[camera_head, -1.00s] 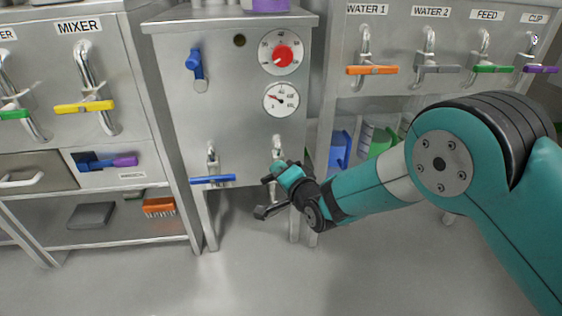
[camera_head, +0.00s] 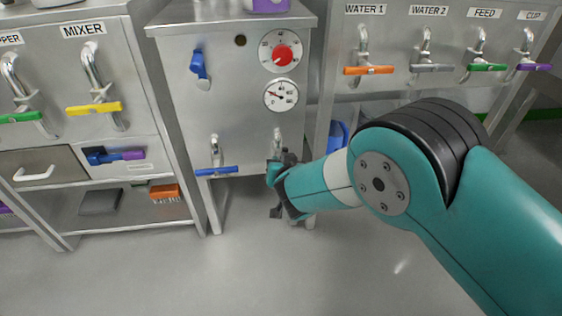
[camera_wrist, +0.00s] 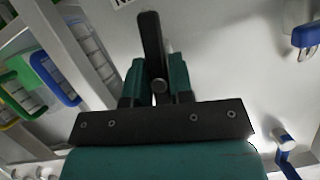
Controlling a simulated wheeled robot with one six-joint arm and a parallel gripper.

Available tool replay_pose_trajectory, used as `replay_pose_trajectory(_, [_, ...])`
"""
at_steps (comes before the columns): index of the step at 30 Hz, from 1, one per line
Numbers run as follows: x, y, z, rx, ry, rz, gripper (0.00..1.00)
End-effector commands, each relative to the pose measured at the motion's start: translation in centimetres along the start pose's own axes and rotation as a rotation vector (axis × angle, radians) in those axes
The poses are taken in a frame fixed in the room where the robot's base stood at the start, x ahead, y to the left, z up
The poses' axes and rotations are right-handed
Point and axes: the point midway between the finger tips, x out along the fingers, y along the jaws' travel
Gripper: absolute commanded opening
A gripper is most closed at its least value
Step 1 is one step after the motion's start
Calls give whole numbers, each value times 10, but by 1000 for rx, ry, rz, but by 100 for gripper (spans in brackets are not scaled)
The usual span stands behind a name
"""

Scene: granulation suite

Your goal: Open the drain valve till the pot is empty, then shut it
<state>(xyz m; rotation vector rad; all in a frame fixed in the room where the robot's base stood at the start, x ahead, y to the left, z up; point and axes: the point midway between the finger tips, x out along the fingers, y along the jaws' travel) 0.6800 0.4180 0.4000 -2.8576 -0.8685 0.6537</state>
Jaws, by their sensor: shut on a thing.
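A grey steel cabinet (camera_head: 240,110) stands in the middle of the head view, with a red dial (camera_head: 283,55) and a round gauge (camera_head: 281,96) on its front. Two taps sit low on it. The left one has a blue handle (camera_head: 216,171); the right tap (camera_head: 277,138) is partly hidden by my gripper (camera_head: 284,162). In the wrist view a black lever (camera_wrist: 152,42) stands between the two teal fingers of my gripper (camera_wrist: 159,75), which are shut on it. I cannot tell which tap is the drain valve, and no pot is clearly visible.
A blue lever (camera_head: 199,66) is on the cabinet's upper front. Taps with orange (camera_head: 369,70), grey, green and purple handles line the right unit. The mixer tap (camera_head: 94,108) is at left. Floor in front is clear.

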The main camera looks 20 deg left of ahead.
Motion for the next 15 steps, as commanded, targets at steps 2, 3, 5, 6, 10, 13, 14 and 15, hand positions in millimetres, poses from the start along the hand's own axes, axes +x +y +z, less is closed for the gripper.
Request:
replay_pose_trajectory(2, [0,-1,1,-48,-2,19,0])
replay_pose_trajectory(3, [0,-1,1,-69,-2,28,0])
replay_pose_trajectory(5, [0,0,1,-99,-1,40,0])
replay_pose_trajectory(6, [0,0,1,-116,-1,48,0])
replay_pose_trajectory(10, [0,0,1,-160,-1,66,0])
replay_pose_trajectory(13, [0,0,1,-182,-2,75,0])
replay_pose_trajectory(14, [0,0,1,-187,-2,77,0])
replay_pose_trajectory(15, [0,0,1,-192,-2,79,0])
